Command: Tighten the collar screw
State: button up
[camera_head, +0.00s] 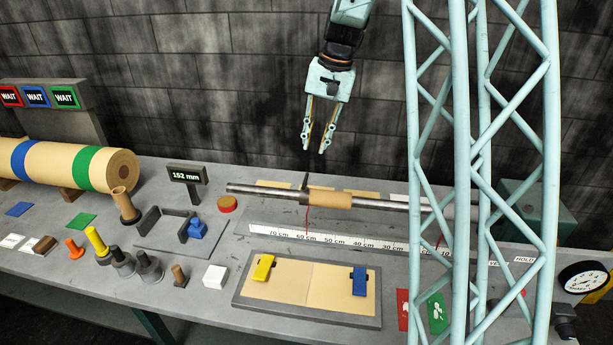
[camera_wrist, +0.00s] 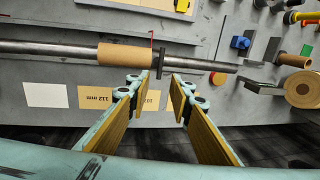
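A steel shaft (camera_head: 390,203) lies across the bench with a tan core (camera_head: 330,198) on it. A thin dark collar with an upright dark piece (camera_head: 305,184) stands at the core's left end; I cannot make out the screw itself. In the wrist view the collar (camera_wrist: 159,60) sits on the shaft (camera_wrist: 50,48) beside the core (camera_wrist: 124,55), just beyond the gap between my fingertips. My gripper (camera_head: 315,150) is open and empty, pointing down above the shaft near the collar. Its parted fingers also show in the wrist view (camera_wrist: 162,82).
A ruler (camera_head: 345,240) runs in front of the shaft, with a red line near 60 cm below the collar. A display (camera_head: 187,174) reads 152 mm. A clamped board (camera_head: 310,318), a white cube (camera_head: 215,277) and a large roll (camera_head: 55,163) stand around. Lattice columns hide the shaft's right part.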

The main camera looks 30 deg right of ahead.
aim_at(306, 178)
dwell(0.4)
jog(key=shift+w+a+f, duration=0.25)
jog(key=shift+a+f, duration=0.1)
jog(key=shift+f, duration=1.9)
jog(key=shift+w+a+f, duration=0.3)
jog(key=shift+a+f, duration=0.1)
jog(key=shift+f, duration=1.8)
jog(key=shift+w+a+f, duration=0.25)
jog(key=shift+a+f, duration=0.1)
jog(key=shift+f, duration=1.9)
grip_shut()
